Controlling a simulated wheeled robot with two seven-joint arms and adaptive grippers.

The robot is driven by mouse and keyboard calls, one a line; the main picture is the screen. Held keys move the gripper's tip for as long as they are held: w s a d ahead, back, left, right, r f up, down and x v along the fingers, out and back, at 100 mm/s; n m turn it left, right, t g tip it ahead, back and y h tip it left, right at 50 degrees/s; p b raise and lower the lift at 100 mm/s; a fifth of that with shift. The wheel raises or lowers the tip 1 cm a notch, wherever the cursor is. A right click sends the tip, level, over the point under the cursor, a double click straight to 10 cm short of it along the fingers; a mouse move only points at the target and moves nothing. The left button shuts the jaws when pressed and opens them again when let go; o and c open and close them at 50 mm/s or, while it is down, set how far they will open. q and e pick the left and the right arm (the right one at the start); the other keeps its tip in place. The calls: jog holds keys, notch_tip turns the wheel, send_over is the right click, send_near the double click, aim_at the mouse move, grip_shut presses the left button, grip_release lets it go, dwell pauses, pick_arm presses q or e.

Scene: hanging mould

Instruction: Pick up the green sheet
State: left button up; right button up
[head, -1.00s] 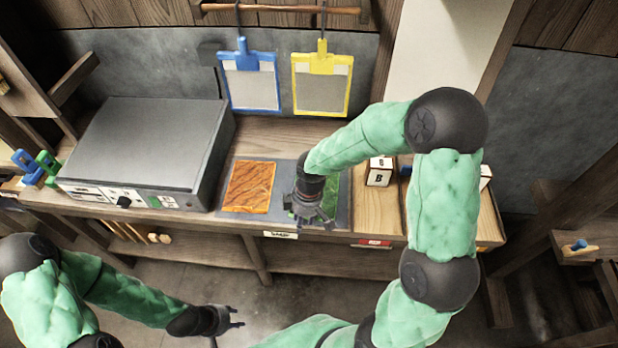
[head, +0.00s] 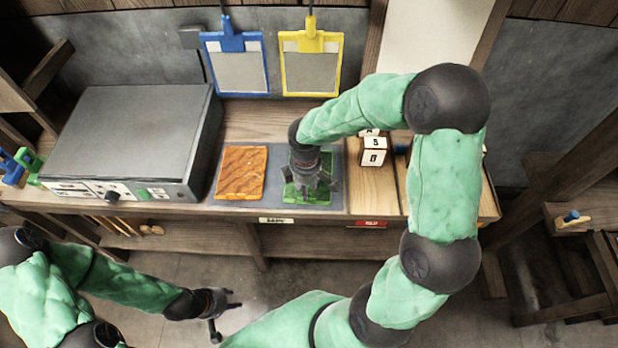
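The green sheet (head: 318,197) lies on the grey mat (head: 274,160) on the bench, beside an orange sheet (head: 241,173). Its front part shows; my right gripper hides much of the rest. My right gripper (head: 312,190) points down over the green sheet with its fingers spread. I cannot tell whether the fingertips touch the sheet. My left gripper (head: 224,312) is open and empty, low in front of the bench at the left.
A grey box (head: 135,135) with a control panel stands left of the mat. A blue frame (head: 235,90) and a yellow frame (head: 311,92) hang behind. Lettered blocks (head: 373,151) stand right of the mat, near my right arm.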

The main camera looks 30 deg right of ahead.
aim_at(322, 195)
jog(key=f, duration=0.1)
jog(key=f+b, duration=0.1)
jog(key=f, duration=0.2)
jog(key=shift+s+b, duration=0.3)
jog(key=shift+b, duration=0.1)
jog(key=shift+f, duration=0.3)
grip_shut()
jog(key=shift+r, duration=0.1)
